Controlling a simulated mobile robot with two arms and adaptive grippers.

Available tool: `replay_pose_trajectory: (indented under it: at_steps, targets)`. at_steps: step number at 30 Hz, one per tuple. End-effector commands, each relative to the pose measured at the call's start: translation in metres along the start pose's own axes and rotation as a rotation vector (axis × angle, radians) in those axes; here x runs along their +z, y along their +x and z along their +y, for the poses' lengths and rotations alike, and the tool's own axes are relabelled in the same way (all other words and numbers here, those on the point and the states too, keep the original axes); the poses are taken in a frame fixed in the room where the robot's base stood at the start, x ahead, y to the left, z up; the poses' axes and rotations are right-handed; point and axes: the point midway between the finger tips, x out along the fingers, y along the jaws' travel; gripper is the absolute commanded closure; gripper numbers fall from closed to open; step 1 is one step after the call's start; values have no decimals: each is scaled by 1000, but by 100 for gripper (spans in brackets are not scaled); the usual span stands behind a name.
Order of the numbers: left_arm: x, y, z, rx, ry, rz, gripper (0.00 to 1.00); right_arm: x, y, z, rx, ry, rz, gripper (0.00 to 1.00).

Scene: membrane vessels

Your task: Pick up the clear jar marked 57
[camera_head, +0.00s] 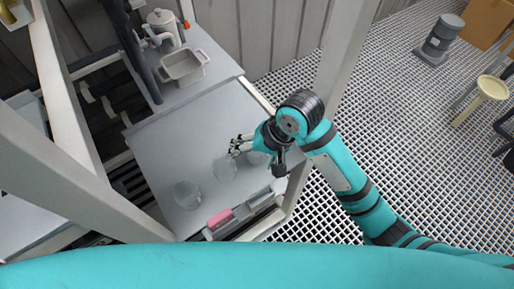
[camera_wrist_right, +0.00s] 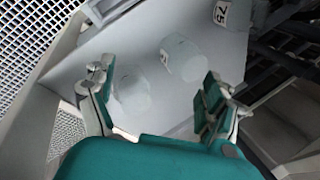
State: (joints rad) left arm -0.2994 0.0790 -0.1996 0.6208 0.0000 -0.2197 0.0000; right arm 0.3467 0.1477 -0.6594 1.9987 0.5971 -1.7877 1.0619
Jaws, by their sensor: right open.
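Several clear jars stand on the grey worktop in the head view: one at the front left (camera_head: 187,195), one in the middle (camera_head: 225,168), and one partly hidden (camera_head: 257,158) beneath my right gripper (camera_head: 236,147). In the right wrist view, my right gripper (camera_wrist_right: 156,84) is open and empty. One jar (camera_wrist_right: 132,93) shows between its fingers, nearer the left finger. Another jar (camera_wrist_right: 183,58) lies beyond, with a marking too small to read. A third jar (camera_wrist_right: 222,13) at the top edge bears a label that looks like 75. My left gripper is not in view.
A pink item (camera_head: 220,218) lies by the front edge. A pale frame post (camera_head: 345,50) rises to the right. The worktop's middle (camera_head: 185,135) is clear.

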Motion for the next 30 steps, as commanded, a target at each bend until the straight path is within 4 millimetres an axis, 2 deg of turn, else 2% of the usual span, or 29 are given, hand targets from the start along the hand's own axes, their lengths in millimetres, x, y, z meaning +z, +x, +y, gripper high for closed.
replay_pose_trajectory:
  at_steps: [1,3,6,12,16,20,30]
  targets:
    - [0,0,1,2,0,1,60,-12,-8,-14,36,29,-8,14]
    - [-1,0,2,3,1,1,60,-24,-17,-26,106,103,-25,14]
    - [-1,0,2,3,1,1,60,-42,-33,-35,217,226,-18,14]
    - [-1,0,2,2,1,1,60,-69,-64,-37,375,435,49,14]
    - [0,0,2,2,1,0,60,-75,-72,-36,409,491,70,14]
    - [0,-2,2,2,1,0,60,-76,-61,-29,420,507,75,14]
    - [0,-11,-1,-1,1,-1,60,-73,6,0,417,505,74,14]
